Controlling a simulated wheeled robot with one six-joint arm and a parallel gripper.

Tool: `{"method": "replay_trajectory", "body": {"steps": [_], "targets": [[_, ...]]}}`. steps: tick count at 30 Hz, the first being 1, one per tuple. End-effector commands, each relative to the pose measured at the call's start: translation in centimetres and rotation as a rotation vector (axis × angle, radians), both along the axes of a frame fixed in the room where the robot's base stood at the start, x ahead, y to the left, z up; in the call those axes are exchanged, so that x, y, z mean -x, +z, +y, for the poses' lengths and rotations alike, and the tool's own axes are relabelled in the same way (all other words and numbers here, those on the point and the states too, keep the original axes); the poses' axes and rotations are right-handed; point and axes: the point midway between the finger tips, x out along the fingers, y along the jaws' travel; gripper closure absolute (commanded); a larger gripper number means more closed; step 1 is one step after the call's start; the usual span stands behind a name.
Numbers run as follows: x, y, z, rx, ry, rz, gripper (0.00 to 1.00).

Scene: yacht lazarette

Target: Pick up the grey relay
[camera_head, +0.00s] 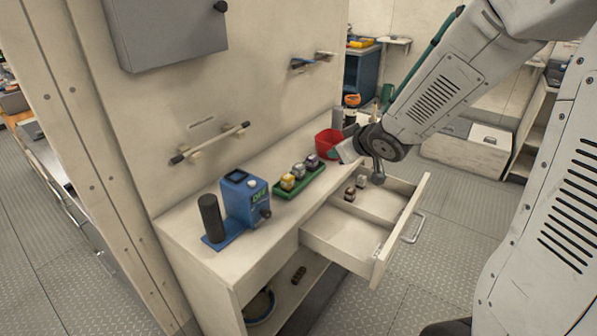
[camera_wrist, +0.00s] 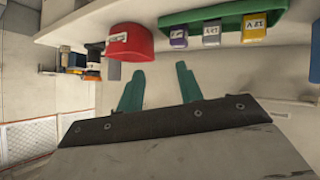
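A green tray (camera_head: 279,192) on the counter holds a row of small relays: a yellow one (camera_head: 288,182), a grey one (camera_head: 299,170) and a purple one (camera_head: 312,160). The wrist view shows the same tray (camera_wrist: 200,17) at the top, with the grey relay (camera_wrist: 211,34) between the purple (camera_wrist: 178,38) and yellow (camera_wrist: 254,28) ones. Their labels are only partly legible. My gripper (camera_wrist: 158,80) is open and empty, its two teal fingers apart. In the head view it is beside the red bin, right of the tray, its fingertips mostly hidden.
An open drawer (camera_head: 340,240) juts out below the counter, with a brown block (camera_head: 349,194) and a pale grey block (camera_head: 362,181) inside. A red bin (camera_head: 326,144) stands near my gripper. A blue device (camera_head: 245,198) and black cylinder (camera_head: 211,217) stand left of the tray.

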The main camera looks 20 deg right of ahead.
Motion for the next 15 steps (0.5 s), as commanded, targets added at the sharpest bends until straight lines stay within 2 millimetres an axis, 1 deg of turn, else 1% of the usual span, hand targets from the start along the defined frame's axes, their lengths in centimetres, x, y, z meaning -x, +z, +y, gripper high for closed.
{"method": "replay_trajectory", "body": {"steps": [1,3,6,9,12,15], "targets": [[-0.9,-1.7,0.8,-0.042,0.065,-0.018,0.64],[-1.7,-3.2,2.2,-0.113,0.162,-0.054,0.64],[-1.9,-4.7,4.1,-0.211,0.271,-0.086,0.64],[-1.7,-5.5,5.3,-0.280,0.340,-0.105,0.64],[-1.6,-5.7,6.1,-0.316,0.373,-0.115,0.64],[-2.0,-6.0,6.7,-0.327,0.385,-0.118,0.64]]}}
